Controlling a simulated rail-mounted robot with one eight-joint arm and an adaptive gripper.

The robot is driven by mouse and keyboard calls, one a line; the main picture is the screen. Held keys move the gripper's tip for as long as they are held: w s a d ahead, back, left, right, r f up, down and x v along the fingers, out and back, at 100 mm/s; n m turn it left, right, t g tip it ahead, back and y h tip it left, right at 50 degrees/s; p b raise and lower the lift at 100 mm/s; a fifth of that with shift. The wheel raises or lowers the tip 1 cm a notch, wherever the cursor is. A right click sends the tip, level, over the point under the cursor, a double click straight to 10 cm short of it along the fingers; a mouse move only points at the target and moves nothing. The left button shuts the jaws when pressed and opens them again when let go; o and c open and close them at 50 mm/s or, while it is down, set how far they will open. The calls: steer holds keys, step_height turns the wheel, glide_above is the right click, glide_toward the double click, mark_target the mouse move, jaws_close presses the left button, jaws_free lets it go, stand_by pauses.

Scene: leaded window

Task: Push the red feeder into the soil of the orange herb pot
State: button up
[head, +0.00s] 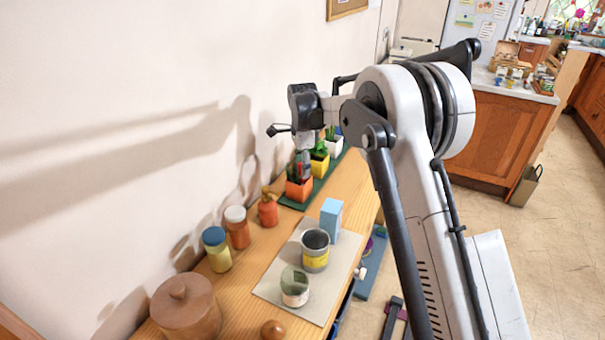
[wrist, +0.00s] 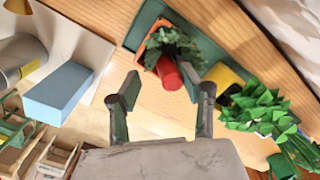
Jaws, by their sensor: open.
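The orange herb pot (head: 299,190) stands at the near end of a green mat on the wooden shelf, and its rim also shows in the wrist view (wrist: 152,57). The red feeder (wrist: 169,74) shows its round end toward the wrist camera, at the pot beside dark green leaves (wrist: 176,43). Its lower end is hidden, so I cannot tell how deep it sits. My gripper (wrist: 163,95) is open and empty, its two fingers apart with the feeder seen ahead of the gap. In the head view my gripper (head: 304,158) hangs just above the orange pot.
A yellow pot (head: 319,166) and a white pot (head: 334,146) stand behind on the green mat (head: 292,204). A light blue box (head: 331,217), a can (head: 315,252) and a glass jar (head: 294,287) stand on a grey board. Several jars line the wall side.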

step_height(320, 180, up, 9)
stand_by(0.3)
steer(key=shift+r, duration=0.1)
